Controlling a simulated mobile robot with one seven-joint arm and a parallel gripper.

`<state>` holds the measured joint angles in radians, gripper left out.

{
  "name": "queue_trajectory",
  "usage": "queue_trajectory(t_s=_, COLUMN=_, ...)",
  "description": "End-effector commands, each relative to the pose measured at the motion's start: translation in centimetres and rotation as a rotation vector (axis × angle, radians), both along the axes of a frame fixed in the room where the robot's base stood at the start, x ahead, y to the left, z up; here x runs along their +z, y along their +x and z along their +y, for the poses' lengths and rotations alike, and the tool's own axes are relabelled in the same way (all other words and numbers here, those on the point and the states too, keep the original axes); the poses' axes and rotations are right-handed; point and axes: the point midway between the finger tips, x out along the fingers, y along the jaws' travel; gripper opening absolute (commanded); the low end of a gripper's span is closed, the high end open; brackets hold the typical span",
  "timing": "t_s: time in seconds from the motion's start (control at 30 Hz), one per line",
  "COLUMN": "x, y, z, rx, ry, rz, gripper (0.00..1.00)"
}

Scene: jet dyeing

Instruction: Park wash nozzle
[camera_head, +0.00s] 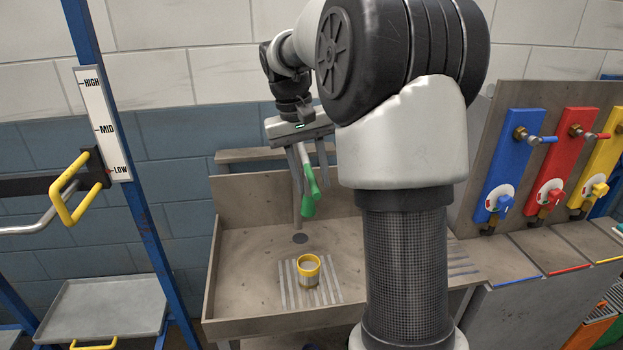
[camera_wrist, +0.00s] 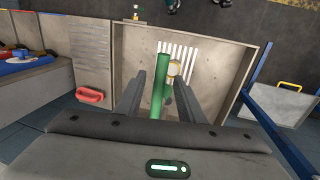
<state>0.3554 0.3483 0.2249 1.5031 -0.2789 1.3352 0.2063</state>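The wash nozzle, a green handle (camera_head: 308,192) with a paler upper part, hangs above the sink (camera_head: 245,250). My gripper (camera_head: 306,165) points down over the sink with its fingers near the nozzle's upper part. In the wrist view the green nozzle (camera_wrist: 160,85) stands between the two fingers of my gripper (camera_wrist: 158,78), with a visible gap on each side. The gripper looks open around it. My arm hides part of the sink's right side. No holder for the nozzle can be made out.
A yellow-rimmed cup (camera_head: 309,270) stands on the slotted drain area in the sink. Blue (camera_head: 511,165), red (camera_head: 562,160) and yellow valve panels are at the right. A blue post, a level scale (camera_head: 102,125) and a yellow handle (camera_head: 72,190) are at the left.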

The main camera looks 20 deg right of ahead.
Motion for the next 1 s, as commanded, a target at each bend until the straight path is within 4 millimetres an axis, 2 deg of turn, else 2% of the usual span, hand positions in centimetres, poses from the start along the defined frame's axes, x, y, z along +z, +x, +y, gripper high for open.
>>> queue_trajectory(t_s=0.27, x=-0.19, y=0.00, z=-0.03, rx=0.000, ry=0.000, rz=-0.001, gripper=0.35)
queue_trajectory(t_s=0.5, x=-0.17, y=0.01, z=-0.02, rx=0.000, ry=0.000, rz=0.000, gripper=0.00)
queue_trajectory(t_s=1.0, x=-0.04, y=-0.07, z=0.08, rx=-0.035, ry=0.001, rz=-0.001, gripper=0.00)
